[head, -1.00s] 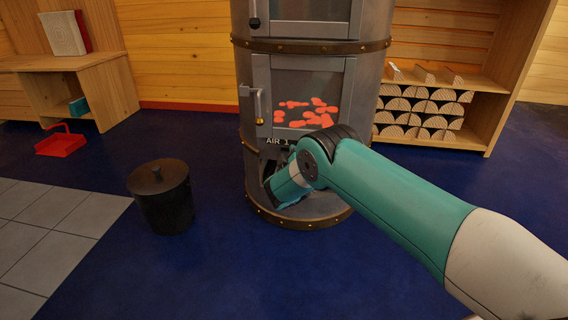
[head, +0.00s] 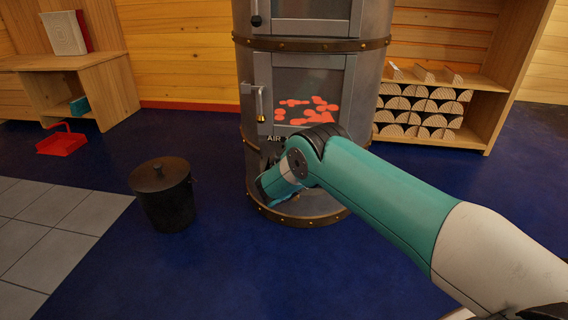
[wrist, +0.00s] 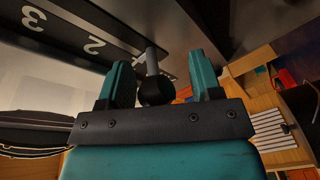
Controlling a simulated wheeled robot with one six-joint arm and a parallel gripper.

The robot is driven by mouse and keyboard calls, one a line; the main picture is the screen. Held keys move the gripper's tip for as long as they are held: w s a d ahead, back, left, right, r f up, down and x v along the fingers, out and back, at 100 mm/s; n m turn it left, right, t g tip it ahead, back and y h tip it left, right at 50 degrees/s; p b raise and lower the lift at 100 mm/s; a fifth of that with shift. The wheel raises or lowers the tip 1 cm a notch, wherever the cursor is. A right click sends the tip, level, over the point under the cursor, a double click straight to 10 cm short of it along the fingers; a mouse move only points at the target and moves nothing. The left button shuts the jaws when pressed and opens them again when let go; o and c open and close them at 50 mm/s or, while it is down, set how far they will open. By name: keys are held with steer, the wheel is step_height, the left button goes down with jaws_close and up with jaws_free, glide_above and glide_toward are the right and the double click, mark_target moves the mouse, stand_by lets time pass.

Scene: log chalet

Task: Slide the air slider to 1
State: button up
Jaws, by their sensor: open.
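The air slider's black ball knob (wrist: 157,90) on a grey stem shows in the wrist view between the two teal fingers of my gripper (wrist: 161,62). The fingers are open, one on each side of the knob; it looks nearer the left finger, and I cannot tell if they touch. A dark scale plate (wrist: 62,32) behind it bears an upside-down 3 and 2. A further mark by the stem is partly hidden by the left finger. In the head view the AIR label (head: 274,139) is on the stove (head: 313,206), and my arm hides the slider and fingertips.
A black lidded bucket (head: 165,200) stands on the floor to the left. A firewood shelf (head: 487,120) is to the right. Blue floor in front is clear.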

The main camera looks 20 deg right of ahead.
steer(key=p+v, duration=1.7)
steer(key=p, duration=0.2)
steer(key=shift+a+r, duration=0.1)
